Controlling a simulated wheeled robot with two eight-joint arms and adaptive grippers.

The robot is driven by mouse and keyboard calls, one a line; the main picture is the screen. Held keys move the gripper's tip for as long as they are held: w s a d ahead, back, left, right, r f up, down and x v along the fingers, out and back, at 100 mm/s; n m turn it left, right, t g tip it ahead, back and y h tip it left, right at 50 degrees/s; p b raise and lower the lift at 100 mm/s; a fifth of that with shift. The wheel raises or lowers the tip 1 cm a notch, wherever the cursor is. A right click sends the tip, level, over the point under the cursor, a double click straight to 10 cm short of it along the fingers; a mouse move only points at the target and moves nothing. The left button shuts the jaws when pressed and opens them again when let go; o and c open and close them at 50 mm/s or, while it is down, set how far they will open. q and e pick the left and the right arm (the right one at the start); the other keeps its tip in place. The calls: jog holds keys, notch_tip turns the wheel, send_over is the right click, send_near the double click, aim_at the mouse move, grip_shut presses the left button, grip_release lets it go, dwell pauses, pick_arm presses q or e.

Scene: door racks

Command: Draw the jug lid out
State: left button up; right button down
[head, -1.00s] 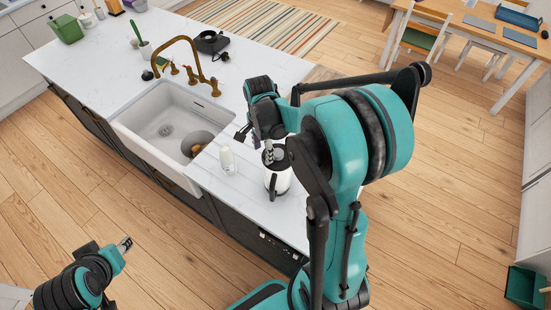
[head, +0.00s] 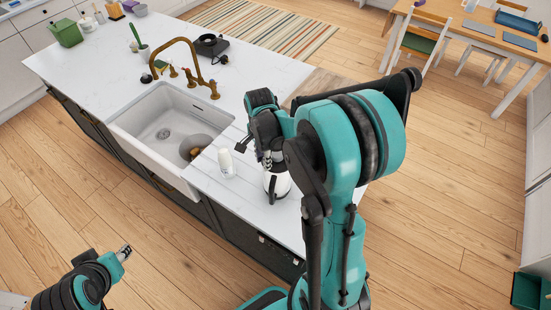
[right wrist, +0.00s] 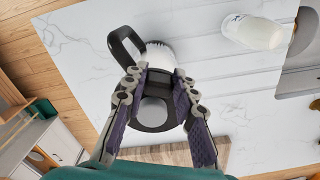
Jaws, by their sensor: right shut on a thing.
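The white jug (head: 277,186) with a dark handle stands on the counter near its front edge, partly hidden by my right arm. In the right wrist view its handle (right wrist: 124,45) and white body (right wrist: 161,56) show beyond the fingers. The dark jug lid (right wrist: 153,119) with a grey middle is between the two fingers of my right gripper (right wrist: 157,106), which is shut on it. In the head view the right gripper (head: 268,160) is at the jug's top. I cannot tell whether the lid is clear of the rim. My left gripper (head: 125,252) is over the floor, its jaws too small to judge.
A white bottle (head: 226,162) stands left of the jug; it also shows in the right wrist view (right wrist: 253,32). The sink (head: 165,125) with a brass tap (head: 190,50) lies further left, with a brown round thing in it.

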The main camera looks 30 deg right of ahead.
jog(key=shift+r+p, duration=1.55)
jog(key=shift+r, duration=0.7)
